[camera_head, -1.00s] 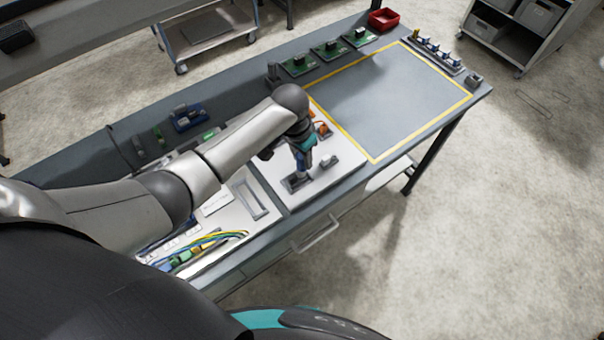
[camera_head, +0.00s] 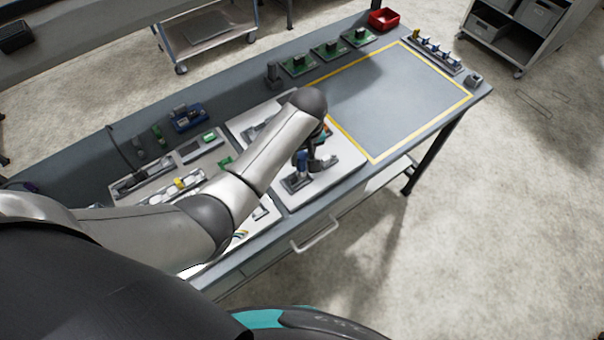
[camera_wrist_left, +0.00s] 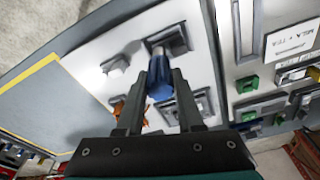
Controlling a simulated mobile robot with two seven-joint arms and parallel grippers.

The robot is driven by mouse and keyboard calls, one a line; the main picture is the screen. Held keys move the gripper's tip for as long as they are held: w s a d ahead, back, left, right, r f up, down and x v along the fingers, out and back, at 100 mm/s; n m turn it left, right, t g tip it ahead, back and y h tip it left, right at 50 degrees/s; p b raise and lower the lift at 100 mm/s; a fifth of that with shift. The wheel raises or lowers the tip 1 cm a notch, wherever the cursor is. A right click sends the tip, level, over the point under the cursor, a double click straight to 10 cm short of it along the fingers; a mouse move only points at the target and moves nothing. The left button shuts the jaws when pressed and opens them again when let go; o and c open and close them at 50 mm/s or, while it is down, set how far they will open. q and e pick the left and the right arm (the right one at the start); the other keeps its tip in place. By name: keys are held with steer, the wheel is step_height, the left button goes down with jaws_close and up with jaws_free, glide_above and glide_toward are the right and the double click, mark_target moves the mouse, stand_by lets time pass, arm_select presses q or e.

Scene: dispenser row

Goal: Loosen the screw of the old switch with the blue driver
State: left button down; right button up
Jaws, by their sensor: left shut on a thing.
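The blue driver (camera_head: 302,158) stands about upright over a grey square fitting, likely the old switch (camera_head: 296,184), on the white board (camera_head: 338,178). My left gripper (camera_wrist_left: 158,80) is shut on the blue handle of the driver (camera_wrist_left: 160,88) in the left wrist view. The driver's grey shaft reaches down to the fitting (camera_wrist_left: 180,40). Whether the tip sits in a screw is hidden. In the head view, my arm covers much of the board and part of the gripper. My right gripper is not in view.
A small grey block (camera_wrist_left: 116,63), an orange piece (camera_wrist_left: 117,106) and a second framed fitting (camera_wrist_left: 197,100) are close to the gripper. A yellow-bordered mat (camera_head: 400,95) lies clear to the right. Green circuit boards (camera_head: 328,50) and a red bin (camera_head: 383,19) stand at the back.

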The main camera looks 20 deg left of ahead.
arm_select(q)
steer(key=shift+s+f+n, duration=0.1)
steer(key=shift+n, duration=0.2)
steer(key=shift+r, duration=0.95)
steer(key=shift+r, duration=2.3)
